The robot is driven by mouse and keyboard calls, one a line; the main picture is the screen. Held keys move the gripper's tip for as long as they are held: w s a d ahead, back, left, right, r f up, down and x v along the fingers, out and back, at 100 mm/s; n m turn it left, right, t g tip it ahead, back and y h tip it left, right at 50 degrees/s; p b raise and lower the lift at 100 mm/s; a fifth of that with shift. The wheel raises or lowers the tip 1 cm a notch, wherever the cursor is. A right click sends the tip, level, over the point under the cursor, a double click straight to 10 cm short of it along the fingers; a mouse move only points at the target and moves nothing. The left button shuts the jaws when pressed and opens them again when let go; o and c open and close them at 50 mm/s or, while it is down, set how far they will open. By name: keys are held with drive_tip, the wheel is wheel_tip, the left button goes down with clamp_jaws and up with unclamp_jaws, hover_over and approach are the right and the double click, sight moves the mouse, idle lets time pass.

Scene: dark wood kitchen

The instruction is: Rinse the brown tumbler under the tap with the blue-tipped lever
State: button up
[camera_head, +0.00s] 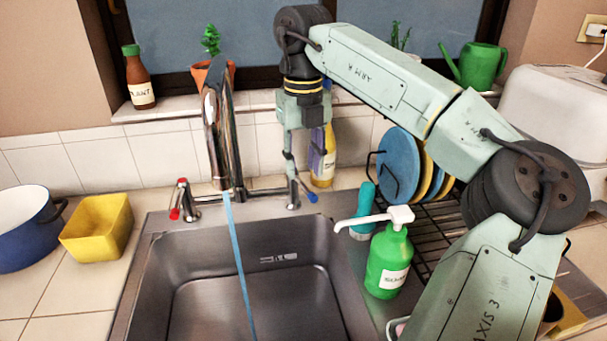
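The chrome tap (222,140) stands behind the sink (270,290), and a blue stream of water (236,255) runs from its spout into the basin. Its blue-tipped lever (310,196) is on the right and its red-tipped lever (177,205) on the left. My gripper (290,172) points down just above the blue-tipped lever's base. Its fingers look like one narrow shape, so their opening and any contact with the lever cannot be told. No brown tumbler can be made out for certain; a brownish object with a dark opening (568,318) is partly hidden behind my arm.
A green soap pump (388,262) and teal bottle (362,212) stand right of the basin. A dish rack with plates (399,160) is behind them. A yellow-capped bottle (323,165) stands behind my gripper. A yellow tub (97,228) and blue pot (25,230) sit left.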

wheel_tip(320, 180, up, 9)
drive_tip(key=shift+f, duration=0.2)
drive_tip(key=shift+o, duration=0.3)
